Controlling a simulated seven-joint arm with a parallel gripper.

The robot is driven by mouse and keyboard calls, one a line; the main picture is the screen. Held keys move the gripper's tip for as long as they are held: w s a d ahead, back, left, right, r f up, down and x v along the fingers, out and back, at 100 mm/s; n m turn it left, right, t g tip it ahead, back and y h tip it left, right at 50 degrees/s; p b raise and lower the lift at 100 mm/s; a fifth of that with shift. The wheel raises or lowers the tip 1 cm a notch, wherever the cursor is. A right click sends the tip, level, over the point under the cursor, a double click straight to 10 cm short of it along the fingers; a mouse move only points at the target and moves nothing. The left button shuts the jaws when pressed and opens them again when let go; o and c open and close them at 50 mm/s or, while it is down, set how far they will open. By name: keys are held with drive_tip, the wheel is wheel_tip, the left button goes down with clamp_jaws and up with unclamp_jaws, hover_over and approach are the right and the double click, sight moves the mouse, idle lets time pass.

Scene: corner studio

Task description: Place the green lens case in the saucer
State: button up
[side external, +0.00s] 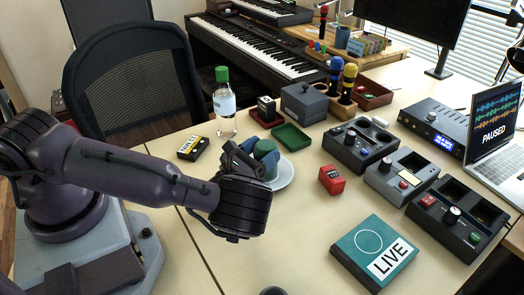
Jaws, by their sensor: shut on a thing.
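The green lens case (265,149) shows as a dark green rounded top between the fingers of my gripper (254,158). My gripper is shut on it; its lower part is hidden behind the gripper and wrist. The white saucer (286,178) lies on the table just beyond and to the right of my wrist, which covers its left part. The lens case appears at or over the saucer's far left side. I cannot tell whether it touches the saucer.
A red box (331,180) and a teal LIVE box (374,250) lie to the right. The front table is mostly clear.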

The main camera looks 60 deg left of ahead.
drive_tip(key=shift+f, duration=0.1)
drive_tip(key=o, duration=1.2)
